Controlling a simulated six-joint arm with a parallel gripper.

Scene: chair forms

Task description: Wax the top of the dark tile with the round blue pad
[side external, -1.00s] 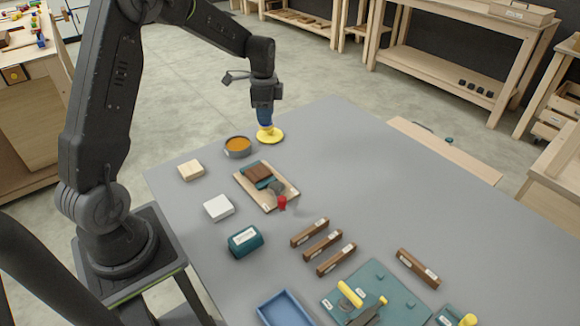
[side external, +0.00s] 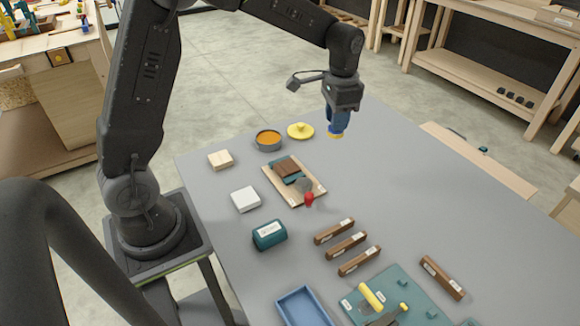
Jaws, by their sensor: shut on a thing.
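My gripper (side external: 338,108) is at the upper middle, over the far side of the grey table, shut on a blue thing that I take for the round blue pad (side external: 337,122). Its lower end is yellow. I cannot tell whether it touches the table. The dark tile (side external: 286,167), brown, lies flat on a teal piece on a light wooden board (side external: 314,186), to the lower left of my gripper and well apart from it. A round tin (side external: 268,144) with orange contents stands open behind the board. A yellow disc with a knob (side external: 300,131) lies between tin and gripper.
A red-ended tool (side external: 308,198) lies on the board. Nearby are a pale wooden block (side external: 220,160), a white block (side external: 245,200) and a teal roll (side external: 269,235). Brown bars (side external: 346,246), a blue tray (side external: 304,308) and a teal mat (side external: 407,288) lie in front. The table's right side is clear.

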